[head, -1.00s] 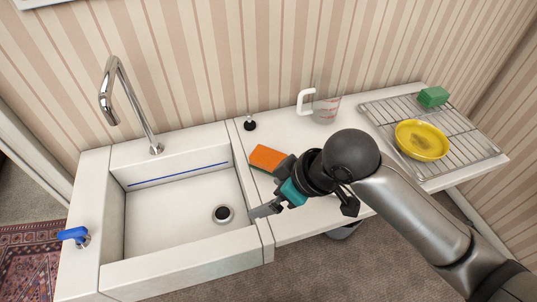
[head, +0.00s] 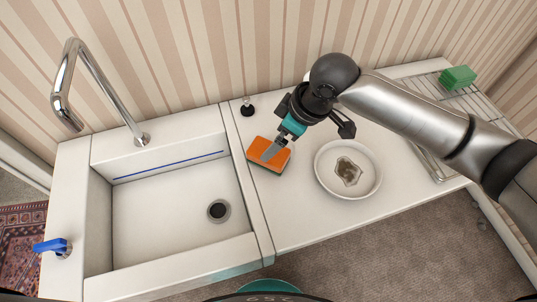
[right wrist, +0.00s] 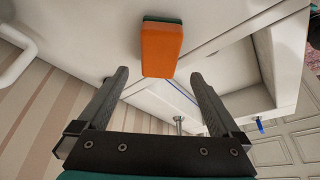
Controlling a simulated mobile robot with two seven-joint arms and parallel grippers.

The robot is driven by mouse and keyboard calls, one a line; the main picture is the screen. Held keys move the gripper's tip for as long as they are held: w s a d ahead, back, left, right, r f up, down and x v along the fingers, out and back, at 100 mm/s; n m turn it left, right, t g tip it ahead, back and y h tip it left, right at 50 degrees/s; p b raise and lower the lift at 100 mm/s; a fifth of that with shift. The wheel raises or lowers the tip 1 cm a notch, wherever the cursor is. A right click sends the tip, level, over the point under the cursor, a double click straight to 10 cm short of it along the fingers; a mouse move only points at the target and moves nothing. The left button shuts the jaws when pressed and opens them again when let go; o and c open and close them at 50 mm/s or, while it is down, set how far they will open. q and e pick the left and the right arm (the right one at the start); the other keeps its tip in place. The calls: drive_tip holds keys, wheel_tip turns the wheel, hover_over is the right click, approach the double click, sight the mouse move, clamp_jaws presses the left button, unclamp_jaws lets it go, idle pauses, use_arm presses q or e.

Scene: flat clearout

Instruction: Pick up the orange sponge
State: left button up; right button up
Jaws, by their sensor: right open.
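The orange sponge (head: 275,160), with a dark green underside, lies on the white counter just right of the sink. My right gripper (head: 272,150) is above it, one finger overlapping the sponge in the head view. In the right wrist view the sponge (right wrist: 162,50) shows beyond the gap between the two spread fingers (right wrist: 159,76). The right gripper is open with nothing between its fingers. Whether a finger touches the sponge cannot be told. My left gripper is not in view.
A white plate (head: 327,182) with a brown stain lies right of the sponge. A small black-based object (head: 247,108) stands behind it. The sink (head: 165,220) is to the left.

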sight(276, 165)
drive_tip(key=shift+x, duration=0.8)
drive_tip(key=shift+w+a+f, duration=0.1)
drive_tip(key=shift+a+f, duration=0.1)
drive_tip(key=shift+f, duration=0.25)
drive_tip(key=x, duration=0.1)
drive_tip(key=b+x, duration=0.1)
drive_tip(key=x, duration=0.2)
drive_tip(key=shift+d+f+b, duration=0.25)
drive_tip(key=shift+f+b, duration=0.05)
drive_tip(key=shift+a+f, duration=0.15)
drive_tip(key=shift+f, duration=0.1)
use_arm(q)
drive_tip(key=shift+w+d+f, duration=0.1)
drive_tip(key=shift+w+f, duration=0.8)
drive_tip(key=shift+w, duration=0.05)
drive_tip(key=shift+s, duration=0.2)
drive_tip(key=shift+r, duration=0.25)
use_arm(e)
drive_tip(key=shift+f, duration=0.25)
drive_tip(key=shift+c, duration=0.2)
drive_tip(key=c, duration=1.4)
